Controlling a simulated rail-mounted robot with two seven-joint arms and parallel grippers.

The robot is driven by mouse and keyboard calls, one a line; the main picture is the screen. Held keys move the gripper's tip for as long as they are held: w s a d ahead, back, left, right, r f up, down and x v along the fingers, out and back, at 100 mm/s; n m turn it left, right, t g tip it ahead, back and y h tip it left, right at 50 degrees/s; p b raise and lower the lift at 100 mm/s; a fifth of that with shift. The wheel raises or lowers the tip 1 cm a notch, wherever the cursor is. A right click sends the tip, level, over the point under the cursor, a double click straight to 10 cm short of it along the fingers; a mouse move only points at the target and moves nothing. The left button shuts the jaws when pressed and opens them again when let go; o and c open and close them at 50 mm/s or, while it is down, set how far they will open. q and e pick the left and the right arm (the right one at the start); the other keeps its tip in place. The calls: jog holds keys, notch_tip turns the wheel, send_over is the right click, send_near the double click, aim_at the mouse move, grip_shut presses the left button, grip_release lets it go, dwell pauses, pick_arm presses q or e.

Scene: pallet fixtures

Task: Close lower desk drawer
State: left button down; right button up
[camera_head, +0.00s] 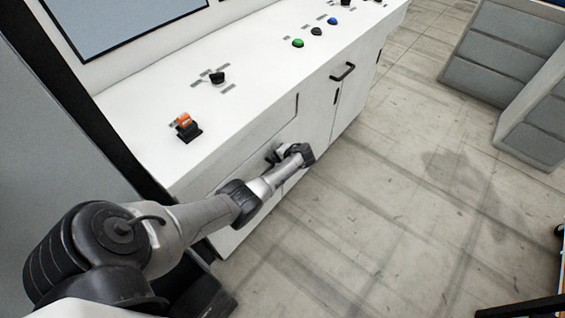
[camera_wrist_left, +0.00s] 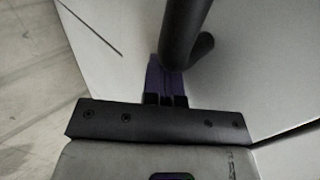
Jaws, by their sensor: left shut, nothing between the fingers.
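The white desk (camera_head: 240,140) has drawer fronts on its long side. My left arm crosses in front of the lower fronts and hides much of them, so I cannot tell how far the lower drawer stands out. My left gripper (camera_head: 273,156) is at the desk front, partly hidden behind its wrist. In the left wrist view, the shut, empty fingers (camera_wrist_left: 166,82) point at a pale panel (camera_wrist_left: 240,75). A dark bar handle (camera_wrist_left: 183,40) is right beside the fingertips; I cannot tell whether they touch. My right gripper is out of view.
The desk top carries an orange switch (camera_head: 184,122), a black knob (camera_head: 217,77), a green button (camera_head: 298,43) and a blue button (camera_head: 332,21). A dark handle (camera_head: 343,72) sits farther along the front. Grey cabinets (camera_head: 505,60) stand across open floor (camera_head: 390,190).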

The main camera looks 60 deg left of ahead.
pick_arm(q)
jog(key=shift+s+a+f, duration=0.1)
jog(key=shift+a, duration=0.15)
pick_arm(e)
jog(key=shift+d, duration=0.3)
pick_arm(q)
jog(key=d+f+p+v, duration=0.1)
jog(key=f+p+v, duration=0.1)
jog(key=v, duration=1.1)
jog(key=shift+w+d+p, duration=0.45)
jog(key=shift+d+p, duration=0.05)
jog(key=shift+p, duration=0.35)
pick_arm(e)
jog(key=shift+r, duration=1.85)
